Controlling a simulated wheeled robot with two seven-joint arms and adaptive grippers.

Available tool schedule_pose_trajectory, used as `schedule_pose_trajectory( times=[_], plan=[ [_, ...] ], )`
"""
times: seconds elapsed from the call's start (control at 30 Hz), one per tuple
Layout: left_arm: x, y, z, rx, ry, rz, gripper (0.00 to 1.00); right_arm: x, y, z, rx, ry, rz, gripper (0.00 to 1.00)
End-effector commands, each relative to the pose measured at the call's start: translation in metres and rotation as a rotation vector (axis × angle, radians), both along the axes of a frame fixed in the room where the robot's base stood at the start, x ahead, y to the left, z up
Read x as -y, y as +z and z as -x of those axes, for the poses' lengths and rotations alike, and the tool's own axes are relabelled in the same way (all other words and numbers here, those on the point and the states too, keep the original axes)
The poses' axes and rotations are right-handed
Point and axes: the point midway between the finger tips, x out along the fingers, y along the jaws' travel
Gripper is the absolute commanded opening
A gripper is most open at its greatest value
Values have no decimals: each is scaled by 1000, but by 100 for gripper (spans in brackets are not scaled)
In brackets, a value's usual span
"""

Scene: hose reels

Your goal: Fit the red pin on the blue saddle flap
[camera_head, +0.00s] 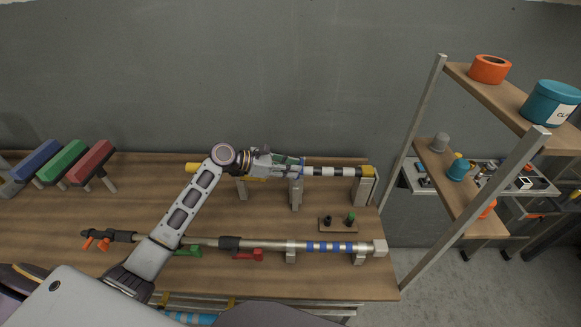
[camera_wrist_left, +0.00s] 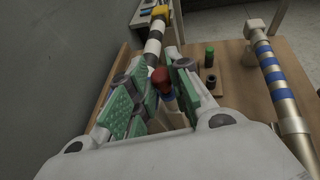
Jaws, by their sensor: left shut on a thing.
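My left gripper (camera_head: 292,163) is above the back of the bench, close to the black-and-white banded pole. It is shut on the red pin (camera_wrist_left: 160,77), whose red head shows between the green-padded fingers in the left wrist view. A small blue part shows just below the head; I cannot tell whether it belongs to the pin. The gripper hides the pin in the head view. A blue pad (camera_head: 37,158), possibly the blue saddle flap, is at the far left beside a green pad and a red pad, away from the gripper. My right gripper is not in view.
A small block (camera_head: 338,226) holds a green pin and a dark round socket. The banded pole (camera_head: 320,171) lies on stands behind it; a blue-striped pole (camera_head: 330,246) lies in front. A shelf rack (camera_head: 500,90) stands right. The wall is close behind.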

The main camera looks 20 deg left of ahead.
Motion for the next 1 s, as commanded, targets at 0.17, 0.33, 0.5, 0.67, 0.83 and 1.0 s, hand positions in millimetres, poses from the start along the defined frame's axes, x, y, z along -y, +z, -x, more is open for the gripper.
schedule_pose_trajectory(
  times=[0.17,0.33,0.5,0.67,0.83,1.0],
  plan=[
    [0,-3,0,-1,0,0,4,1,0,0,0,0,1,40],
    [0,-6,0,-2,1,1,4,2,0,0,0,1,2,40],
    [0,-5,0,-1,0,0,42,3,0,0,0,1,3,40],
    [0,-5,0,-1,0,0,45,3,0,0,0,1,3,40],
    [0,-5,0,-1,0,0,45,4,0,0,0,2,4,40],
    [-4,-4,2,-1,0,0,45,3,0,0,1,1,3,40]
  ],
)
